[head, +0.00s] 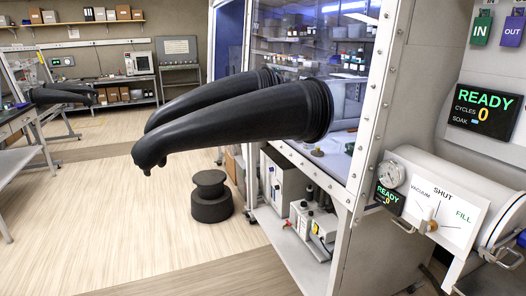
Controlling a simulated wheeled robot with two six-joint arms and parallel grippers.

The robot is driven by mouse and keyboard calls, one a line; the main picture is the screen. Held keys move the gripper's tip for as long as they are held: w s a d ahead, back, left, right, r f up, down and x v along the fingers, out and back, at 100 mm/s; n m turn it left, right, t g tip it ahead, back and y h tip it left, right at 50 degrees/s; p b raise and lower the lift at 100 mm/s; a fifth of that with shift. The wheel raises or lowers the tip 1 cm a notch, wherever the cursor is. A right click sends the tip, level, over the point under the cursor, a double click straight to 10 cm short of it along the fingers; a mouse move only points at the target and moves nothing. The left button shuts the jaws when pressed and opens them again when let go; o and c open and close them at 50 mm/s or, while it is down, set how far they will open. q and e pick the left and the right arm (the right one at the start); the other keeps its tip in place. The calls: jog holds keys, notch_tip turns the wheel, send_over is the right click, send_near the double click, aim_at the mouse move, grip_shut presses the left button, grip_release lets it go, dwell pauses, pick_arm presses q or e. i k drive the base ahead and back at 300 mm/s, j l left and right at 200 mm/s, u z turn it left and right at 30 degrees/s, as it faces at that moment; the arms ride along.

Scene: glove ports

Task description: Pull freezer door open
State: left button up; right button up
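I cannot make out a freezer or a freezer door in the head view. A glovebox with a clear front window (300,38) and a pale metal frame (376,100) stands in the middle. Two long black gloves (230,112) stick out from its ports toward the left, with drooping fingertips. Shelves with small bottles and containers (345,60) show behind the window. Neither of my grippers shows in this view.
Right of the glovebox is a white cylindrical chamber (455,180) with a gauge (391,174) and a valve panel (440,212). A READY display (484,108) hangs above. A dark round stool (211,196) stands on the floor. The wooden floor (110,220) at left is clear.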

aim_at(235, 52)
jog(key=i+j+u, duration=0.25)
jog(key=j+u, duration=0.2)
jog(key=i+j+u, duration=0.25)
jog(key=u, duration=0.2)
jog(key=i+j+u, duration=0.15)
jog(key=i+u, duration=0.65)
jog(key=u, duration=0.15)
jog(key=i+z, duration=0.15)
jog(key=i, duration=0.35)
jog(key=i+j+z, duration=0.1)
jog(key=i, duration=0.4)
jog(key=i+j+z, duration=0.15)
jog(key=i, duration=0.35)
jog(key=i+j+z, duration=0.1)
jog(key=i+j, duration=0.15)
jog(key=i, duration=0.25)
jog(key=i+l+z, duration=0.1)
jog(key=i+z, duration=0.25)
jog(key=i, duration=0.65)
jog(key=i+j+z, duration=0.15)
jog(key=i+z, duration=0.2)
jog(key=i, duration=2.5)
jog(key=i+z, duration=0.3)
jog(key=z, duration=0.15)
jog(key=i+z, duration=0.4)
jog(key=i+j+z, duration=0.15)
jog(key=z, duration=0.3)
jog(key=i, duration=0.1)
